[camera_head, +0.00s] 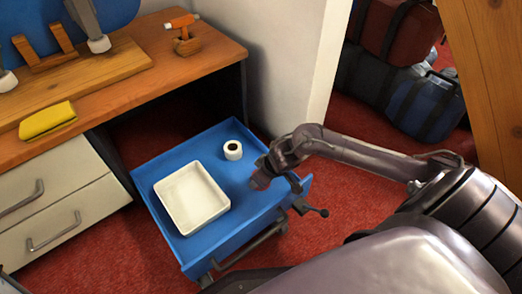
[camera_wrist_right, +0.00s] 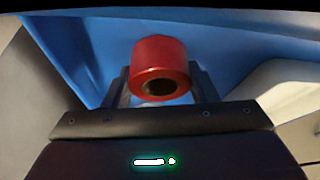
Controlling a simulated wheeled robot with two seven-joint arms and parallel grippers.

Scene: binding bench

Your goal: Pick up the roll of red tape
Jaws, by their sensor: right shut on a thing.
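The roll of red tape (camera_wrist_right: 160,56) is in the right wrist view, between the two fingers of my right gripper (camera_wrist_right: 160,88). The dark hole in its core faces the camera. The gripper is shut on the roll, with blue surface behind it. In the head view my right gripper (camera_head: 262,176) is over the right part of the blue cart top (camera_head: 170,163). There the red roll is hidden by the gripper. I cannot tell whether the roll still touches the cart. My left gripper is not in view.
A white tray (camera_head: 222,219) and a white roll (camera_head: 233,150) are on the cart, left of my right gripper. A wooden desk (camera_head: 160,68) behind holds a yellow pad (camera_head: 47,120) and an orange-handled tool (camera_head: 183,21). Bags (camera_head: 421,103) lie at the back right.

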